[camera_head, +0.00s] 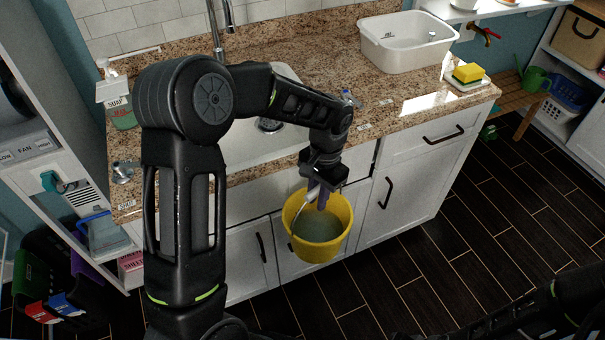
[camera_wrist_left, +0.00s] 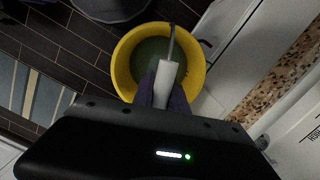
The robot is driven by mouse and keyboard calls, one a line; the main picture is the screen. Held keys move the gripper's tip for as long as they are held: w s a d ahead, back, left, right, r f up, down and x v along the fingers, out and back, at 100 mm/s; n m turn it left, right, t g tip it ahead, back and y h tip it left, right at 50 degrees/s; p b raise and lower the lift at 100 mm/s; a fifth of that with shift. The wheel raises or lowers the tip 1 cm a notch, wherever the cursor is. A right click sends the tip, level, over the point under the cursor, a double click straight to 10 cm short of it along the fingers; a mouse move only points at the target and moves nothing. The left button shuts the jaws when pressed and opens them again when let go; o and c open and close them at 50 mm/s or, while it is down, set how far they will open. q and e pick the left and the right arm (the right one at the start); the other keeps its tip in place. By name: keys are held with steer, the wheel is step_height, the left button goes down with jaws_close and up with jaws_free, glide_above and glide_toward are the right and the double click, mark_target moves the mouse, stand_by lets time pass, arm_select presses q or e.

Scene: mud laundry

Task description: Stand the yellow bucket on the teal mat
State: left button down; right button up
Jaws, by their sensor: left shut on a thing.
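The yellow bucket (camera_head: 334,245) hangs upright in front of the white sink cabinet in the head view, above the floor. Its inside looks grey-green; I cannot tell whether that is liquid. My left gripper (camera_head: 318,192) is above the bucket and shut on its handle. In the left wrist view the bucket (camera_wrist_left: 123,65) is below the fingers, with the pale handle grip (camera_wrist_left: 165,78) between them. A blue-grey striped mat (camera_wrist_left: 38,95) lies on the floor at the left of that view; I cannot tell if it is the teal mat. My right gripper is not in view.
The granite counter (camera_head: 290,42) holds a white basin (camera_head: 407,45) and a yellow sponge (camera_head: 468,73). Cabinet doors with dark handles are close behind the bucket. A shelf unit (camera_head: 75,170) stands at left. The dark plank floor (camera_head: 440,240) at right is largely clear.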

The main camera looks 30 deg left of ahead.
arm_select(q)
step_height(320, 180, down, 8)
steer(key=d+n, duration=0.2)
steer(key=n, duration=0.1)
steer(key=shift+w+d+f+n+b, duration=0.2)
steer(key=shift+w+n+b, duration=0.05)
steer(key=shift+n+b, duration=0.2)
